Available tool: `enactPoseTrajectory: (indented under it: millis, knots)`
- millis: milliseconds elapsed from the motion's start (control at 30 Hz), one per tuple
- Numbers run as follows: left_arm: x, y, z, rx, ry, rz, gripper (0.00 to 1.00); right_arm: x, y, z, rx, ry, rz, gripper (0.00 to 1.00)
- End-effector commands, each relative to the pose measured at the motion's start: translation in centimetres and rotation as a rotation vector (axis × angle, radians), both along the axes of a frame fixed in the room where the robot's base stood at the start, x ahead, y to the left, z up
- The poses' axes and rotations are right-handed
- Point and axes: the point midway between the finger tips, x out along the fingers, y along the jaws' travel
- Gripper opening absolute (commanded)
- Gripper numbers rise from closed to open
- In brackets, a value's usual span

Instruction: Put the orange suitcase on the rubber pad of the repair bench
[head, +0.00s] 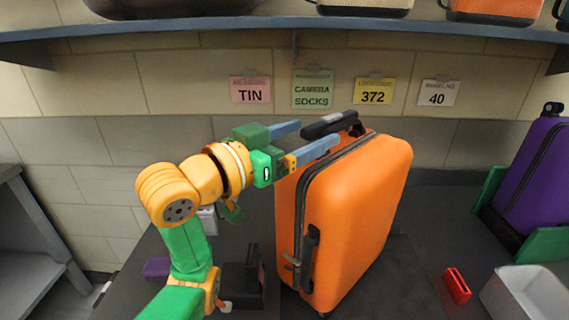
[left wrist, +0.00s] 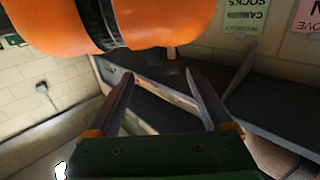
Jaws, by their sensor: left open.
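The orange suitcase (head: 350,215) stands upright on the dark bench top (head: 425,215), its black top handle (head: 330,125) raised. My left gripper (head: 318,133) is open at the suitcase's upper left, its fingers pointing towards the handle. The handle is close to the fingertips, but I cannot tell whether it lies between them. In the left wrist view, the open fingers (left wrist: 160,76) show nothing held, and the orange suitcase (left wrist: 160,22) fills the top edge. A slightly darker patch (head: 400,262) by the suitcase's base may be the rubber pad; its edges are unclear. My right gripper is out of view.
A shelf (head: 200,32) with several cases runs overhead. A purple suitcase (head: 535,175) stands between green supports at right. A white bin (head: 525,295) and a small red object (head: 457,285) lie in front. A dark device (head: 243,280) and a purple block (head: 157,267) are at left.

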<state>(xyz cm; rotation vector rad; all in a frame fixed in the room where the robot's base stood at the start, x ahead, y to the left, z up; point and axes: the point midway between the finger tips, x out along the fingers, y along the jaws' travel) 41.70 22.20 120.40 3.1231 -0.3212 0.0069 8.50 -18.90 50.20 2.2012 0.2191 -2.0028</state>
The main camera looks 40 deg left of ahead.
Motion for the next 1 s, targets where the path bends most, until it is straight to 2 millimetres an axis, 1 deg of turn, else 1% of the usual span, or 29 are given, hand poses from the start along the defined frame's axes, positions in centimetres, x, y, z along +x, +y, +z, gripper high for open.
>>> enactPoseTrajectory:
  millis: [33,167,200,300,400,833,867,900,1000]
  knots:
    - [-0.4,0.2,-0.9,0.004,-0.007,0.004,0.84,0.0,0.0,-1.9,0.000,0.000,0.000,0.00]
    - [-1.7,0.6,-0.9,0.002,-0.005,0.017,0.84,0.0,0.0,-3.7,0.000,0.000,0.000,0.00]
    - [-2.3,0.8,-0.5,0.002,-0.005,0.017,0.84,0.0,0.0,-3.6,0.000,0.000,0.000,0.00]
    - [-3.6,1.0,-0.3,0.000,-0.003,0.014,0.84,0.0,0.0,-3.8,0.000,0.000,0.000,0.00]
    - [-4.3,1.1,-0.2,0.001,0.000,0.014,0.84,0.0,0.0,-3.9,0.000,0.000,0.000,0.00]
    - [-4.4,1.1,-0.1,0.000,0.002,0.013,0.84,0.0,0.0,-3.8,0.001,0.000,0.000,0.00]
    - [-4.4,1.1,0.1,0.000,0.001,0.013,0.84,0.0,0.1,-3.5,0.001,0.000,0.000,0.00]
    - [-4.4,1.1,0.8,0.000,0.001,0.013,0.84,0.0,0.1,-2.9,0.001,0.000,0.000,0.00]
    - [-4.4,1.1,3.5,0.000,0.001,0.013,0.84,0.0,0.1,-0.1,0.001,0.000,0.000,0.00]
